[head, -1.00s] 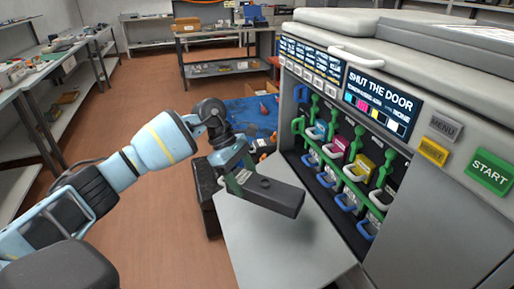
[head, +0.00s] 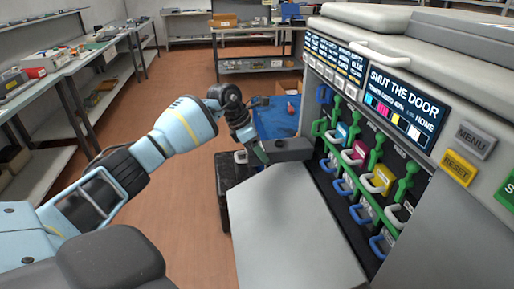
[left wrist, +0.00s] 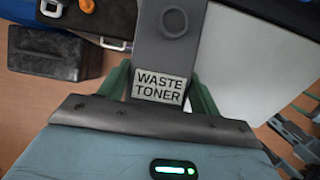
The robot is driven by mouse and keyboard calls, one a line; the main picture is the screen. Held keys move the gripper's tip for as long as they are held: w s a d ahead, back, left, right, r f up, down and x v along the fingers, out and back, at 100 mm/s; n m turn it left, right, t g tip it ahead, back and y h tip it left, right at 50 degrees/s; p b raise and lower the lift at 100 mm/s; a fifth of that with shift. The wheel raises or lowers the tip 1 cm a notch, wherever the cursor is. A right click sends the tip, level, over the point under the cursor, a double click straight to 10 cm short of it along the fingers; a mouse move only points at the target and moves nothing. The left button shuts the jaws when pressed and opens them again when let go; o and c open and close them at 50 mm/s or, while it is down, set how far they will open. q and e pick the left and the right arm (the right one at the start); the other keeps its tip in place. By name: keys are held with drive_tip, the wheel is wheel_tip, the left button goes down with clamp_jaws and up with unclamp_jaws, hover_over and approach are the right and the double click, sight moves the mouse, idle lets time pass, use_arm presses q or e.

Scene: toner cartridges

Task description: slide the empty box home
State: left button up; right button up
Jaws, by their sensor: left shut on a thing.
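The dark grey box (head: 293,149) is held out level at the left end of the printer's open front. In the left wrist view the same box (left wrist: 172,55) carries a label reading WASTE TONER. My left gripper (head: 262,152) is shut on its near end, with a green finger on each side of it in the left wrist view. The box's far end reaches close to the printer's (head: 340,110) left edge; I cannot tell whether it touches or has entered an opening. Whether the box is empty does not show. My right gripper is not in view.
The grey door panel (head: 285,225) lies open below the box. Several cartridges with coloured handles and green levers (head: 375,147) fill the open bay. The printer's screen (head: 398,102) reads SHUT THE DOOR. A black case (head: 228,172) stands left of the panel.

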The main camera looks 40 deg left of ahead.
sight(268, 146)
use_arm(q)
drive_tip(key=shift+w+d+f+b, duration=0.2)
drive_tip(key=shift+w+d+b, duration=0.05)
drive_tip(key=shift+w+d, duration=0.2)
drive_tip(key=shift+w+d+f+b, duration=0.15)
drive_tip(key=shift+w+d+b, duration=0.05)
drive_tip(key=shift+w+d, duration=0.3)
drive_tip(key=shift+w, duration=0.1)
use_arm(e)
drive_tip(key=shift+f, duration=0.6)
use_arm(q)
drive_tip(key=shift+r, duration=0.1)
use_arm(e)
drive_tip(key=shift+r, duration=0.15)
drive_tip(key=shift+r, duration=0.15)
use_arm(q)
drive_tip(key=shift+w+d, duration=0.1)
drive_tip(key=shift+w+d, duration=0.65)
drive_tip(key=shift+w, duration=0.1)
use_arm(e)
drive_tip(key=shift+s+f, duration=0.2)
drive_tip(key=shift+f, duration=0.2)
use_arm(q)
drive_tip(key=shift+w+d, duration=0.1)
drive_tip(key=shift+w, duration=0.05)
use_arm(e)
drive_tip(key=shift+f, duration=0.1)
